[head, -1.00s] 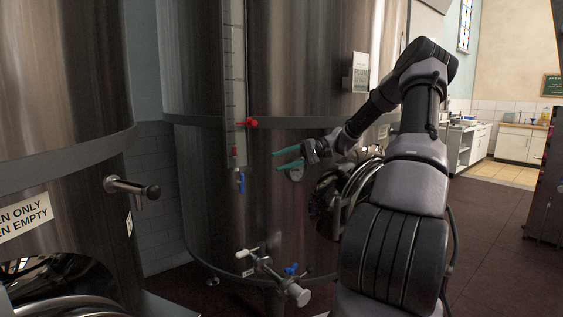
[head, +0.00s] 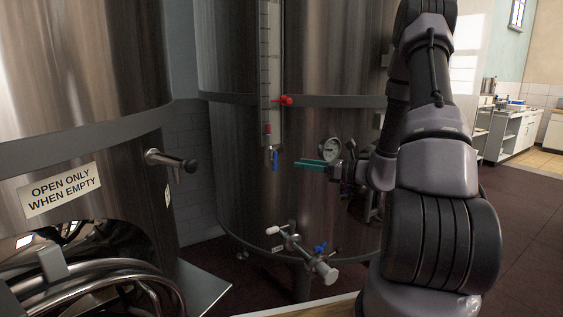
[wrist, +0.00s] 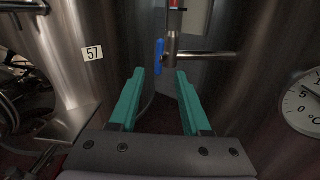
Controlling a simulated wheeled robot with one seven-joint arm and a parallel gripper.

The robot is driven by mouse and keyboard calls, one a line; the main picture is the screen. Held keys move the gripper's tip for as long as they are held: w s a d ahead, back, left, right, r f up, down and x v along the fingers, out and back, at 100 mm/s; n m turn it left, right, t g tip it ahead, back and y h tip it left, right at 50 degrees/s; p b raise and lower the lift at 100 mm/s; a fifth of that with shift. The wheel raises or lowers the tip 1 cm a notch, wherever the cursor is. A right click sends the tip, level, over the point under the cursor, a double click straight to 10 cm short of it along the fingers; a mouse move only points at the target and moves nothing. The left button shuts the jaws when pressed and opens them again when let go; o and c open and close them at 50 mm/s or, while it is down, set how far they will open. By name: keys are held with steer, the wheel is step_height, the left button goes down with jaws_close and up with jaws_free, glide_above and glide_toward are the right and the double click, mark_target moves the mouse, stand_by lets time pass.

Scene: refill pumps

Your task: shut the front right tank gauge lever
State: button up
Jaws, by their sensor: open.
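The tall steel tank (head: 235,150) carries a sight gauge (head: 270,75) with a scale. A blue lever (head: 275,160) sits at the gauge's lower end and stands upright, along the pipe. It also shows in the wrist view (wrist: 160,56), just beyond the fingertips and between their lines. A red lever (head: 286,100) higher on the gauge points sideways to the right. My gripper (head: 297,163) has teal fingers, seen nearly edge-on, to the right of the blue lever at about its height. In the wrist view my gripper (wrist: 160,74) is open and empty.
A round dial thermometer (head: 329,150) is on the tank close to my gripper. A valve assembly (head: 305,250) with a small blue handle sticks out below. At left another tank (head: 70,150) has a projecting handle (head: 172,160). Dark floor is open at right.

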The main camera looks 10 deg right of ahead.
mark_target(275, 161)
steer(key=x, duration=0.8)
steer(key=shift+w, duration=0.15)
steer(key=shift+a, duration=0.15)
jaws_close()
